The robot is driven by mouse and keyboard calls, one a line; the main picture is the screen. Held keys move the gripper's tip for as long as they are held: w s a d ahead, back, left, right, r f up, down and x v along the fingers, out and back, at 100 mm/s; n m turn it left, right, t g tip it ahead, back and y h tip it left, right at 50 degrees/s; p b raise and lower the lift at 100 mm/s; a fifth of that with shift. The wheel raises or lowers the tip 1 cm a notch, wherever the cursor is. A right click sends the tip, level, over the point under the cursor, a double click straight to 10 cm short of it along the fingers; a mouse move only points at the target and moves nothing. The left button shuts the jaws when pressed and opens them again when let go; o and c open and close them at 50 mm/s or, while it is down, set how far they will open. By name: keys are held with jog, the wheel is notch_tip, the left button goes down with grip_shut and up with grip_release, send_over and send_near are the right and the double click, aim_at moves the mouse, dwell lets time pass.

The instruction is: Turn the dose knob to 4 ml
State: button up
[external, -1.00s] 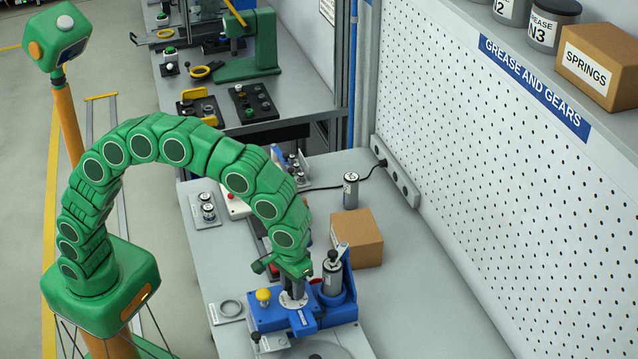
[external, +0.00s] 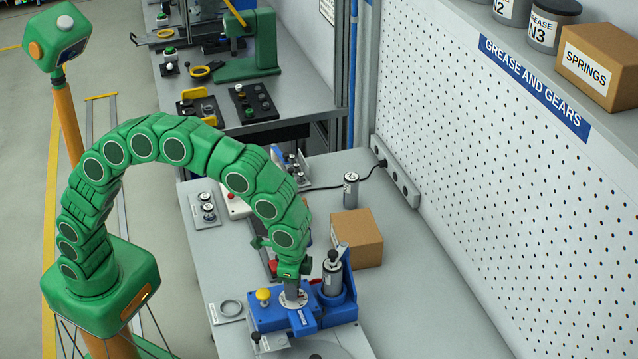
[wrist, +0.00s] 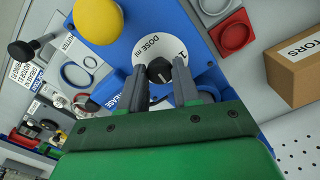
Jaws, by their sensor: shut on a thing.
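The dose knob (wrist: 159,70) is small and black with a pale mark, on a round white dial plate (wrist: 150,46) lettered "DOSE ml". In the wrist view my gripper (wrist: 160,75) has one grey finger on each side of the knob and is shut on it. A "1" shows on the dial's right part; the other numbers are hidden or too small to read, so the setting cannot be told. In the external view my gripper (external: 292,288) points down onto the blue dosing unit (external: 262,318), and its fingers hide the knob.
A yellow button (external: 263,294) stands on the unit left of my gripper. A grey cylinder with a black top (external: 332,272) stands close on the right. A cardboard box (external: 357,239) is behind. The bench (external: 420,290) is clear to the right.

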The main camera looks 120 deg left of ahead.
jog(key=m, duration=0.5)
jog(key=shift+r+m, duration=0.1)
jog(key=shift+m, duration=0.3)
jog(key=m, duration=0.5)
jog(key=shift+m, duration=0.4)
jog(key=o, duration=1.1)
jog(key=shift+c, duration=0.2)
notch_tip(320, 180, up, 7)
jog(key=shift+r, duration=0.35)
